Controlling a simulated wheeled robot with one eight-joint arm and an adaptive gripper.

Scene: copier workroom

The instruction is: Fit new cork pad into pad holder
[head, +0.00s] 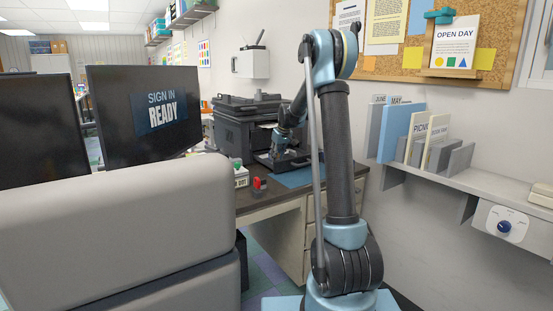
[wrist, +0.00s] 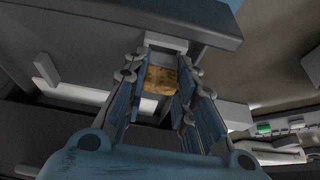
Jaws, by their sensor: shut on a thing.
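The brown cork pad (wrist: 160,80) shows in the wrist view between the fingers of my gripper (wrist: 165,68), which is shut on it. A small light grey block (wrist: 167,44) lies just beyond the pad. I cannot tell whether it is the pad holder, or whether the pad touches it. In the head view my gripper (head: 285,158) is low in front of the dark copier (head: 243,128), over the desk's far part. The pad cannot be made out there.
A blue mat (head: 296,178) lies on the desk (head: 262,201) beside my gripper. A red item (head: 260,184) and a small white-and-green box (head: 241,176) stand near the desk's front left. A monitor (head: 143,112) and a grey partition (head: 120,215) fill the left.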

